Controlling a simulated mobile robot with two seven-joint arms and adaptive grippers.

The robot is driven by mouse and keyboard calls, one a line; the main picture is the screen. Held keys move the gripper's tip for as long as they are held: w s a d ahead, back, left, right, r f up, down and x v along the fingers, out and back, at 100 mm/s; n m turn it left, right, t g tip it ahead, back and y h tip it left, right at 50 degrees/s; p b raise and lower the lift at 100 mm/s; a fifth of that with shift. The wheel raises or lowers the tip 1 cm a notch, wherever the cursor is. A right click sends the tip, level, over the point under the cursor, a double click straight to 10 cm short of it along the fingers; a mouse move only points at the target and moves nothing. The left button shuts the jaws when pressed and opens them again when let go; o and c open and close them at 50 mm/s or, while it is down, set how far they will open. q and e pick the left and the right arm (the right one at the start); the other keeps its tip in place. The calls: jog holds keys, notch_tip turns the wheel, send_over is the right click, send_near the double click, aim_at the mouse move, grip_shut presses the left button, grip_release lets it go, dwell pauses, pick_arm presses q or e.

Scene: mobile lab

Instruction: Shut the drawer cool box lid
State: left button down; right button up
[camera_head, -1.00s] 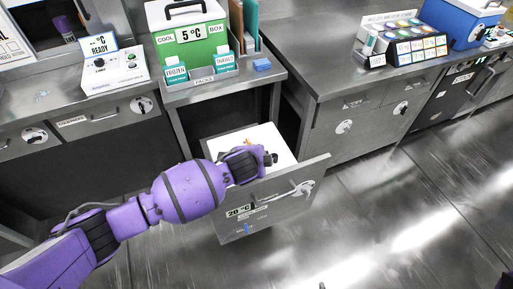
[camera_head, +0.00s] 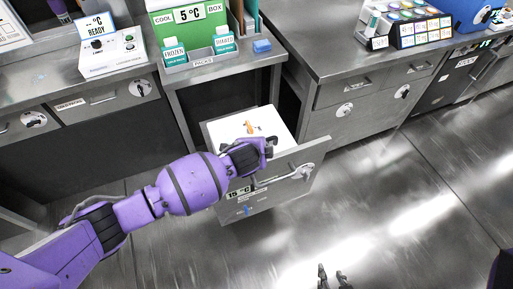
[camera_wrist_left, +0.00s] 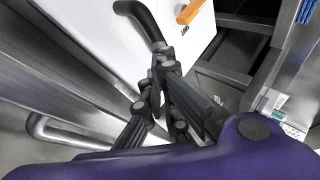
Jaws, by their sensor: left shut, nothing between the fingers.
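The drawer (camera_head: 277,183) under the bench stands pulled out, with a temperature label on its front. A white panel (camera_head: 228,130), which looks like the cool box lid, fills the drawer's top. An orange piece (camera_head: 250,127) is on it. The left wrist view shows the white panel (camera_wrist_left: 95,30), orange piece (camera_wrist_left: 190,11) and a black curved handle (camera_wrist_left: 140,18). I cannot tell whether the lid is fully down. My left gripper (camera_head: 271,146) is shut and empty near the drawer's front edge; its fingertips (camera_wrist_left: 163,62) are by the handle's end. My right gripper (camera_head: 333,276) is open, low over the floor.
A green cool box (camera_head: 190,27) and a pack holder (camera_head: 201,63) stand on the bench above. A white device (camera_head: 110,53) is at the left. The drawer's bar handle (camera_head: 285,177) sticks out in front. The floor at the right is clear.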

pick_arm(q)
jog(key=v, duration=1.1)
jog(key=shift+s+a+r, duration=0.1)
jog(key=shift+s+r, duration=0.1)
jog(key=shift+r, duration=0.1)
jog(key=d+r+n+t+h, duration=0.2)
jog(key=d+r+n+h, duration=0.2)
jog(key=d, duration=0.1)
jog(key=s+a+f+n+y+p, duration=0.1)
jog(key=s+a+f+n+y, duration=0.1)
jog(key=s+a+f+n, duration=0.2)
jog(key=s+a+f+n+g+y+p, duration=0.1)
jog(key=s+a+f+n, duration=0.4)
jog(key=s+a, duration=0.6)
jog(key=s+a+f+n+y+p, duration=0.2)
jog(key=s+a+f+n, duration=0.2)
jog(key=s, duration=1.1)
jog(key=a+f, duration=0.3)
jog(key=a, duration=0.1)
jog(key=shift+s+n+g+y, duration=0.25)
jog(key=shift+n+g+y, duration=0.05)
jog(key=shift+g, duration=0.1)
pick_arm(e)
jog(key=r, duration=0.2)
jog(key=w+a+r, duration=0.1)
jog(key=shift+r, duration=0.4)
jog(key=shift+w+a, duration=0.1)
